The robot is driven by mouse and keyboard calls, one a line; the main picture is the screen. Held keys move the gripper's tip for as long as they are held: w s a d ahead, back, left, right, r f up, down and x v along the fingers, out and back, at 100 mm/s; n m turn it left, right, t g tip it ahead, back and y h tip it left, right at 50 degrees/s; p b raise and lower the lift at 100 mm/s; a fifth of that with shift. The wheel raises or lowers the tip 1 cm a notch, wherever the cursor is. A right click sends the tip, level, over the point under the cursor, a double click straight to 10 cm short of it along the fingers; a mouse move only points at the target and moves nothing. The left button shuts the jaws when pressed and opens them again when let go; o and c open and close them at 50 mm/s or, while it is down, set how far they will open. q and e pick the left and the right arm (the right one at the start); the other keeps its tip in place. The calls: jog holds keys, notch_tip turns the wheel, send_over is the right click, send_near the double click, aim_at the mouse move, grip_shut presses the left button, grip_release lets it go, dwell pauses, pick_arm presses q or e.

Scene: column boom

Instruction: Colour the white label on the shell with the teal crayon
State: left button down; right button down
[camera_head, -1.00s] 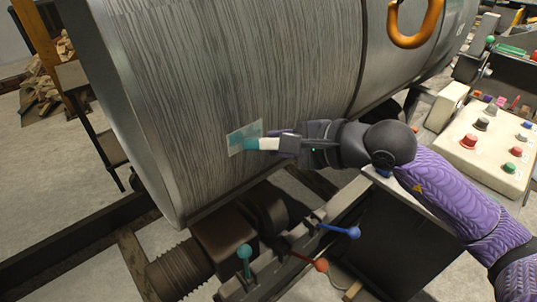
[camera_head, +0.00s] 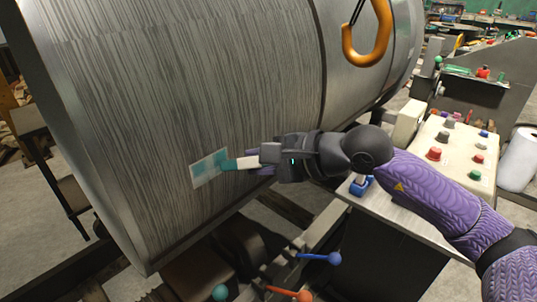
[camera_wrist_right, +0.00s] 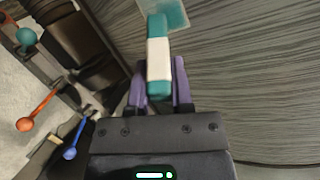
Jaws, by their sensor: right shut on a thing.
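The large grey metal shell (camera_head: 170,80) fills the upper left of the head view. The label (camera_head: 203,171) is on its lower side, partly coloured teal, with paler areas left of the crayon. My right gripper (camera_head: 260,162) is shut on the teal crayon (camera_head: 229,165), which has a white wrapper. The crayon's tip is at the label's right part and appears to touch it. In the right wrist view the crayon (camera_wrist_right: 159,60) points up from between the purple fingers toward the label (camera_wrist_right: 170,10), only part of which shows. My left gripper is not in view.
An orange hook (camera_head: 366,42) hangs in front of the shell. A control box with coloured buttons (camera_head: 455,150) stands at the right. Blue (camera_head: 334,258), orange (camera_head: 303,296) and teal (camera_head: 220,292) lever knobs sit below the shell. The floor shows at far left.

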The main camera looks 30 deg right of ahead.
jog(key=shift+s+a+r+b, duration=0.15)
jog(key=shift+s+a+b, duration=0.15)
jog(key=shift+a, duration=0.25)
jog(key=shift+s+a+r+b, duration=0.15)
jog(key=shift+a+b, duration=0.25)
jog(key=shift+a, duration=0.1)
jog(key=shift+w+d+r, duration=0.1)
jog(key=shift+d+r, duration=0.05)
jog(key=shift+d, duration=0.15)
jog(key=w+d+b, duration=0.2)
jog(key=d, duration=0.2)
jog(key=s+a+p, duration=0.1)
jog(key=s+a, duration=0.2)
jog(key=a, duration=0.5)
jog(key=shift+s+a, duration=0.15)
jog(key=shift+s, duration=0.05)
dwell(0.5)
